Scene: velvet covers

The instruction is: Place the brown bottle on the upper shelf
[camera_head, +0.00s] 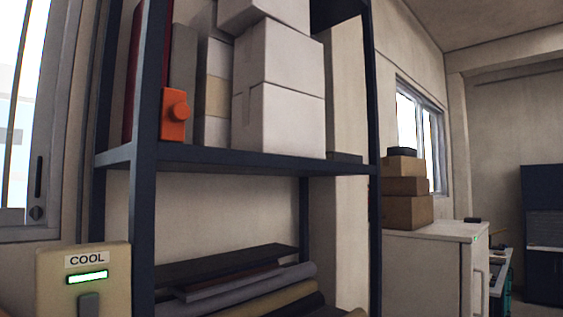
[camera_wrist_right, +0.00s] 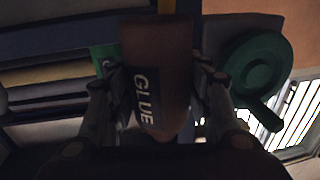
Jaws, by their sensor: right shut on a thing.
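The brown bottle (camera_wrist_right: 157,50), with a dark label reading GLUE, is in the right wrist view. My right gripper (camera_wrist_right: 158,85) is shut on it, one finger on each side. The bottle and my grippers do not show in the head view. The upper shelf (camera_head: 220,158) is a dark blue board between dark posts in the head view. It holds white boxes (camera_head: 280,110), an orange object (camera_head: 175,113) and upright items at its left. My left gripper is in no view.
Fabric rolls (camera_head: 245,295) lie below the upper shelf. A beige COOL panel (camera_head: 83,280) stands at the left front. A white cabinet (camera_head: 425,270) with brown boxes (camera_head: 405,210) is at the right. A green round object (camera_wrist_right: 255,65) and a green item (camera_wrist_right: 103,57) are near the bottle.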

